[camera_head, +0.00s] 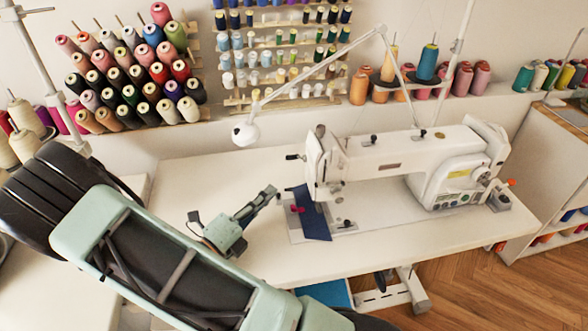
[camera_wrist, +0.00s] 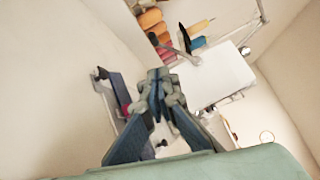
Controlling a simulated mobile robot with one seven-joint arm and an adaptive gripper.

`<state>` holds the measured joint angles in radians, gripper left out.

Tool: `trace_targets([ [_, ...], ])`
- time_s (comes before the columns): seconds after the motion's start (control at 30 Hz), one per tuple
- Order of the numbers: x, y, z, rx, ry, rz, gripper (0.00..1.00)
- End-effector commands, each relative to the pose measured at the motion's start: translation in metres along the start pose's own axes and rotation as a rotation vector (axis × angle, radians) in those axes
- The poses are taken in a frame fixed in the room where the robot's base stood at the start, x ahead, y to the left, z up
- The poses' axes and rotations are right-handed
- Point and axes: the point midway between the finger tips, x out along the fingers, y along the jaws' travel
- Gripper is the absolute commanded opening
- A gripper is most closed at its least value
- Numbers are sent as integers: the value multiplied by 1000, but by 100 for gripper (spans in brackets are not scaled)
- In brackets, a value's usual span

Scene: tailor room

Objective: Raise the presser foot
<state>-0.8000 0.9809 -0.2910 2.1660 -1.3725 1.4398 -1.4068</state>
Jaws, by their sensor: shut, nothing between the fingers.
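The white sewing machine (camera_head: 385,160) stands on the white table, its head at the left end. A small dark lever or knob (camera_head: 293,157) sticks out from the left side of the head. A dark blue cloth strip (camera_head: 313,222) lies under the needle area, with small red pieces on it. I cannot make out the presser foot itself. My gripper (camera_head: 273,190) is shut and empty, left of the machine head and apart from the lever, pointing toward the cloth. In the wrist view my gripper (camera_wrist: 158,78) has its fingertips together; the blue cloth (camera_wrist: 119,92) shows to their left.
A jointed lamp (camera_head: 247,131) reaches over the table's back left. Racks of thread spools (camera_head: 130,75) hang on the wall. The table (camera_head: 390,235) is bare in front of the machine. A shelf unit (camera_head: 548,150) stands at the right.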

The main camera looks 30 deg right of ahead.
Motion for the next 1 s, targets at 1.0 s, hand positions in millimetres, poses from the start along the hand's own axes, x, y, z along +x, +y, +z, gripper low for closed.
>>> trace_targets([
  [1.0,63,6,11,-78,-58,-27,0],
])
